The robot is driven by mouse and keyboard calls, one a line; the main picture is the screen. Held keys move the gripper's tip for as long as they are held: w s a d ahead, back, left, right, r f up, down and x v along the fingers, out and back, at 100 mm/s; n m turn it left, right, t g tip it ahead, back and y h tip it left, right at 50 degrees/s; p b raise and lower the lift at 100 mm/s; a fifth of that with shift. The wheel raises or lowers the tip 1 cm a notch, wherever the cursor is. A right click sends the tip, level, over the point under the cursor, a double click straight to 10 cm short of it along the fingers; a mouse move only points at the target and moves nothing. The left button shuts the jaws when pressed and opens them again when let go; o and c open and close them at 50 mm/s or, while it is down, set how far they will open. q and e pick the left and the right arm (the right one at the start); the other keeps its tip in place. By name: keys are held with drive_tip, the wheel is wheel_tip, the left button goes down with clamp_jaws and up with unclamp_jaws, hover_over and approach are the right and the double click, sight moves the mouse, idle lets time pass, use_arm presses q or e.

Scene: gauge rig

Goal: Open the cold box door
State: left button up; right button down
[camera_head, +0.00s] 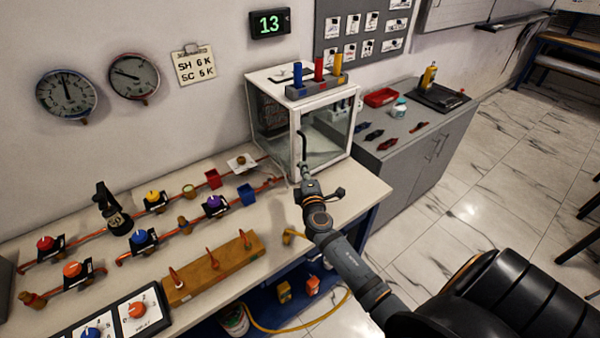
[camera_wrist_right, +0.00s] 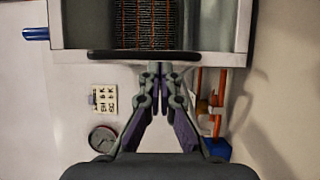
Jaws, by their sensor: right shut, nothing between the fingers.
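The cold box (camera_head: 272,76) is a white-framed case with clear panes at the back of the bench. Its black bar handle (camera_head: 302,147) stands upright on the front edge of the box. My right gripper (camera_head: 305,172) is shut and empty at the lower part of the handle. In the right wrist view the handle (camera_wrist_right: 115,56) lies across the picture, and the shut fingertips (camera_wrist_right: 158,69) are close beside it. I cannot tell whether they touch it. The door looks closed, but a small gap would not show. My left gripper is not in view.
A block with blue, red and yellow cylinders (camera_head: 318,87) stands on the cold box. Pipes with coloured valves and a wooden block (camera_head: 213,268) fill the bench to the left. A grey cabinet (camera_head: 412,165) stands right of the box. Bench surface in front of the box is clear.

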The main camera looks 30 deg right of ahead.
drive_tip(key=shift+s+d+r, duration=0.15)
drive_tip(key=shift+s+d, duration=0.3)
drive_tip(key=shift+d, duration=0.05)
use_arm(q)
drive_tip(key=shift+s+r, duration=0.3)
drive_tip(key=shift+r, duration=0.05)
use_arm(e)
drive_tip(key=shift+s+d, duration=0.3)
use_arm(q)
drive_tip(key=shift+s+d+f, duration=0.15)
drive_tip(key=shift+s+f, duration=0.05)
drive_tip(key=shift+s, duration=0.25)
use_arm(e)
drive_tip(key=shift+s+d, duration=0.15)
drive_tip(key=shift+s, duration=0.2)
